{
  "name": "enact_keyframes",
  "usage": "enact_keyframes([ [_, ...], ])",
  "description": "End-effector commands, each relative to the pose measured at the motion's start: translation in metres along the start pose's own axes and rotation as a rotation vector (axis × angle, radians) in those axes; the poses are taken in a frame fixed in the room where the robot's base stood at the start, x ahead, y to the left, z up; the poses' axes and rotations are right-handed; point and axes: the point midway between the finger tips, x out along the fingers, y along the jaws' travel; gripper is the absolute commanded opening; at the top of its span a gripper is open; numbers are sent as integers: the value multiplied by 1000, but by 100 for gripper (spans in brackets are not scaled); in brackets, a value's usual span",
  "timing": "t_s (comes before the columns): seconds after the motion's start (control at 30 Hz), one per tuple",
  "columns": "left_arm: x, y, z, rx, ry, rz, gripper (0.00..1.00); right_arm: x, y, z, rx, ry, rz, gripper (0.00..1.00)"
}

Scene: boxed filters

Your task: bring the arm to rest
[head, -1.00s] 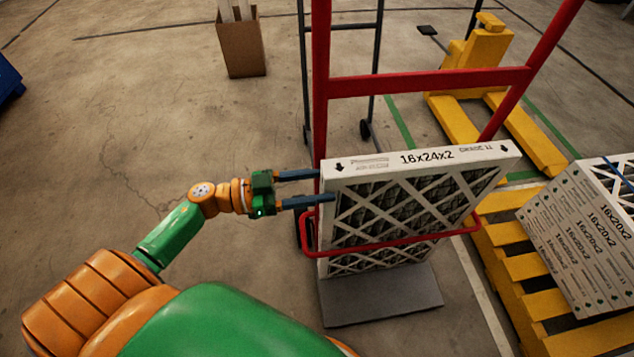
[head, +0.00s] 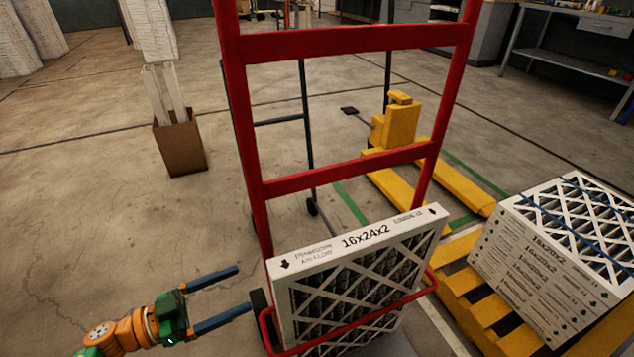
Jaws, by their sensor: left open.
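My left gripper (head: 228,300) is open and empty at the lower left, its two blue fingers pointing right. It is apart from the boxed filter and to its left. The white boxed filter (head: 362,240), marked 16x24x2, stands on the red hand truck (head: 345,178), leaning against its frame and behind its low red hoop. The lower part of the filter is cut off by the picture's bottom edge. My right gripper is not in view.
A stack of 16x20x2 filters (head: 535,262) sits on a yellow pallet (head: 466,283) at the right. A yellow pallet jack (head: 398,125) stands behind. A cardboard box (head: 180,147) stands at the back left. The floor at the left is clear.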

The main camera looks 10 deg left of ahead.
Motion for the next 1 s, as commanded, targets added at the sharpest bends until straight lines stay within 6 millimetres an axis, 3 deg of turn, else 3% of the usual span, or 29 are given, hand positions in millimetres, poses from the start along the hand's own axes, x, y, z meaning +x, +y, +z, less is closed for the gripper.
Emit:
enact_keyframes([
  [0.03,-2,-15,-23,-16,-8,-117,91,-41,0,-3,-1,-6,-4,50],
  [0.1,-14,-40,-24,-46,-85,-368,91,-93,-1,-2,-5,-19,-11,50],
  [0.17,-34,-46,-6,-96,-237,-581,91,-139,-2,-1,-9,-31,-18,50],
  [0.2,-50,-36,13,-136,-377,-689,91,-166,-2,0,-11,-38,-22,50],
  [0.27,-74,0,42,-210,-622,-784,91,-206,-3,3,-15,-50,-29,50],
  [0.3,-89,36,58,-260,-797,-798,91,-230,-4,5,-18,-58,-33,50],
  [0.4,-114,122,81,-359,-1131,-727,91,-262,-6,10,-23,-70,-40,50],
  [0.5,-127,184,86,-418,-1328,-622,91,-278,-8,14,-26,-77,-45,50],
  [0.6,-134,216,87,-448,-1424,-553,91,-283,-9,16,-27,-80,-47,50],
  [0.7,-137,225,90,-455,-1452,-529,91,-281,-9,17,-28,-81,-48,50],
  [1.0,-137,224,92,-453,-1450,-532,91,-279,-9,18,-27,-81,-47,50],
])
